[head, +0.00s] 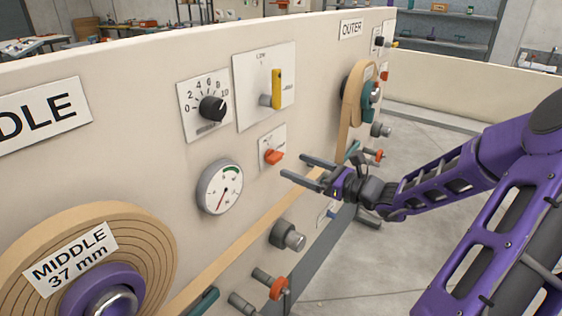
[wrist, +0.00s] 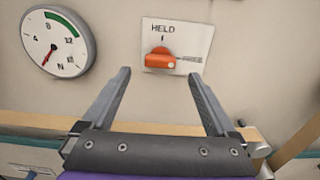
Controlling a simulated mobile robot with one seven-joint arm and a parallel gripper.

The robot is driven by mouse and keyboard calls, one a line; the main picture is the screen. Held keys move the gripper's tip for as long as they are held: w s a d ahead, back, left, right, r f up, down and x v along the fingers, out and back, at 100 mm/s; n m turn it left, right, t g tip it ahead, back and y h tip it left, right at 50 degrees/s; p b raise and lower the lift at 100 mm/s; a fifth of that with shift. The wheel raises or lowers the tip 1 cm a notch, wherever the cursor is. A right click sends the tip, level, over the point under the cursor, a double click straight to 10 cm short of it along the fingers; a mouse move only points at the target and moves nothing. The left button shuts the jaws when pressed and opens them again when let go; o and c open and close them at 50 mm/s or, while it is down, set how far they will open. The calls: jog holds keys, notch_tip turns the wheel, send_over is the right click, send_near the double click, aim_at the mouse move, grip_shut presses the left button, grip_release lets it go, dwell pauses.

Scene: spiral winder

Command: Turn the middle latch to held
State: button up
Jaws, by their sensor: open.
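The latch is an orange knob (head: 273,156) on a small white plate (head: 266,138) to the right of the gauge. In the wrist view the orange knob (wrist: 158,60) sits below the word HELD and its mark. My gripper (head: 298,166) is open and empty in front of the panel, a little right of the knob in the head view. In the wrist view my gripper (wrist: 160,74) points at the panel, with the knob ahead between and beyond its fingertips. It appears apart from the knob.
A round gauge (head: 220,187) is left of the latch. A black dial (head: 212,108) and a yellow lever (head: 276,88) are above. A tan strip (head: 240,240) runs below from the MIDDLE roll (head: 135,235). A grey post (head: 287,236) and red-handled valve (head: 276,285) stick out below.

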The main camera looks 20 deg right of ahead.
aim_at(279, 160)
jog(key=x, duration=0.6)
jog(key=c, duration=1.4)
jog(key=shift+o, duration=0.2)
